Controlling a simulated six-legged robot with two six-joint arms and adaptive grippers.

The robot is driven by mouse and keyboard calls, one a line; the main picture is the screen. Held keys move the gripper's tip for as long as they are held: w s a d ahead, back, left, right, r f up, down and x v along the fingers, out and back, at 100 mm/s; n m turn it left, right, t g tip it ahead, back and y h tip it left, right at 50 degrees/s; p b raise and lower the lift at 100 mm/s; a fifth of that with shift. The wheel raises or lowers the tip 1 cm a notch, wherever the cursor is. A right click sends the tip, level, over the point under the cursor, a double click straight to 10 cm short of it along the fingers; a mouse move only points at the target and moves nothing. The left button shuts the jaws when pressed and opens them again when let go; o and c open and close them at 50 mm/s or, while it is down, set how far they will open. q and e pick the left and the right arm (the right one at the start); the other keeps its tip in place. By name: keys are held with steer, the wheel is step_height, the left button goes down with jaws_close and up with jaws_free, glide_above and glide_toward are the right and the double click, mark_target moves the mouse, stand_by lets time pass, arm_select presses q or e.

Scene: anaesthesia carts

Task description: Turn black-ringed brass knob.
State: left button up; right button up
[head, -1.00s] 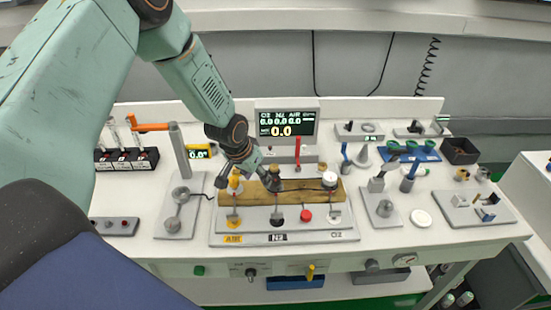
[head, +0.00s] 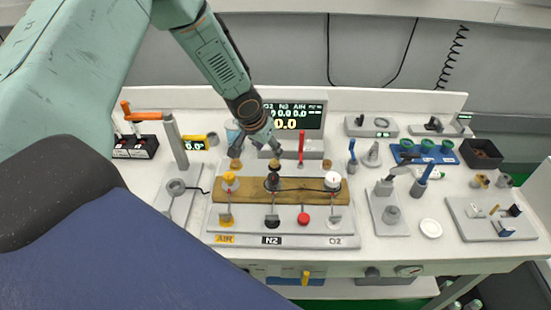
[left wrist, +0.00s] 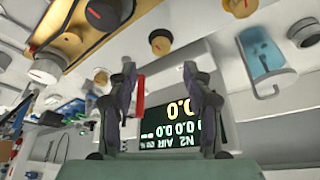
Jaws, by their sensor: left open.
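Several brass knobs stand in a row behind the wooden board. The middle brass knob (head: 274,164) appears to have a dark ring; it also shows in the left wrist view (left wrist: 160,42). My left gripper (head: 257,150) is open, with its fingers pointing down over this row. In the left wrist view its two fingers (left wrist: 160,72) are spread and empty. The middle knob lies beyond the fingertips, about midway between them, apart from both. Other brass knobs stand at the left (head: 235,163) and right (head: 326,164). My right gripper is not in view.
The wooden board (head: 300,197) carries yellow, black and white knobs in front. A display (head: 292,116) and an upright red rod (head: 302,145) stand close to the gripper.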

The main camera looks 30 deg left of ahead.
mark_target(274, 161)
arm_select(q)
steer(key=shift+a+f+b, duration=0.25)
steer(key=shift+f+b, duration=0.15)
steer(key=shift+f, duration=0.25)
steer(key=shift+w+f, duration=0.1)
steer(key=shift+f, duration=0.2)
steer(key=b+x, duration=0.3)
steer(key=shift+w+d+r, duration=0.1)
steer(key=shift+w+d, duration=0.05)
steer(key=shift+d, duration=0.05)
steer(key=shift+w+a+f+b, duration=0.1)
steer(key=shift+f+b, duration=0.3)
steer(key=shift+b, duration=0.15)
steer(key=shift+w+a+f+b, duration=0.1)
steer(key=shift+f+b, duration=0.3)
steer(key=shift+b, duration=0.1)
steer(key=shift+w+d+f, duration=0.1)
steer(key=shift+w+f, duration=0.15)
steer(key=shift+f, duration=0.05)
steer(key=shift+w+d, duration=0.1)
steer(key=shift+r, duration=0.1)
steer(key=shift+c, duration=0.6)
jaws_close()
